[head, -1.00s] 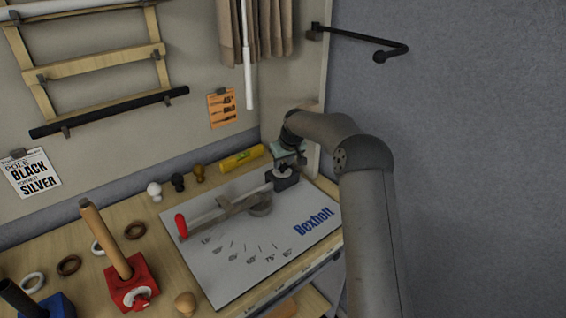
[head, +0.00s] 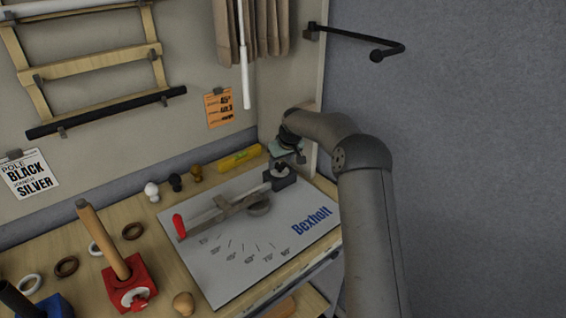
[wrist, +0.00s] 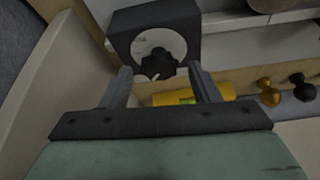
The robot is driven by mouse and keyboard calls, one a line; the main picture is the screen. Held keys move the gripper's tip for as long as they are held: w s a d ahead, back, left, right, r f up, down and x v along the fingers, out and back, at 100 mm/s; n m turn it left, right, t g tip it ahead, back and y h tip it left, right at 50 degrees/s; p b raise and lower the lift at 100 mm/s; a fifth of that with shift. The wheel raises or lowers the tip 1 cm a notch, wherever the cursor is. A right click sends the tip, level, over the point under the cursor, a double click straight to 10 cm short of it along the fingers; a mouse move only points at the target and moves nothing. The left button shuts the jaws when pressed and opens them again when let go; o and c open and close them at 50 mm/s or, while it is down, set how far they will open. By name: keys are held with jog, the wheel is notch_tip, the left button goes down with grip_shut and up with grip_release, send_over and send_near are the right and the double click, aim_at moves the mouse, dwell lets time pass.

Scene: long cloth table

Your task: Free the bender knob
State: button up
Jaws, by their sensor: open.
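The bender is a flat plate (head: 250,258) marked with angles and "Bexholt". A grey bar with a red-tipped lever (head: 180,226) lies across it beside a round grey former (head: 259,208). A black block (head: 283,181) stands at its far right end. In the wrist view this block (wrist: 122,38) carries a pale disc with the black lobed knob (wrist: 155,64), marked with a white line. My gripper (wrist: 160,72) is open, its two fingers apart on either side of the knob in the picture. Contact cannot be told. My gripper's fingertips are hard to make out in the head view.
A yellow level (head: 240,157) lies behind the plate, with several small knobs (head: 152,190) to its left. A red block with a wooden rod (head: 128,290) stands at front left. Walls close in at the back and right; a black bracket (head: 355,38) juts out above.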

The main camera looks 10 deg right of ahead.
jog(key=b+v, duration=0.1)
jog(key=v, duration=0.4)
jog(key=s+d+b, duration=0.4)
jog(key=s, duration=0.7)
jog(key=shift+d, duration=0.15)
jog(key=shift+s, duration=0.1)
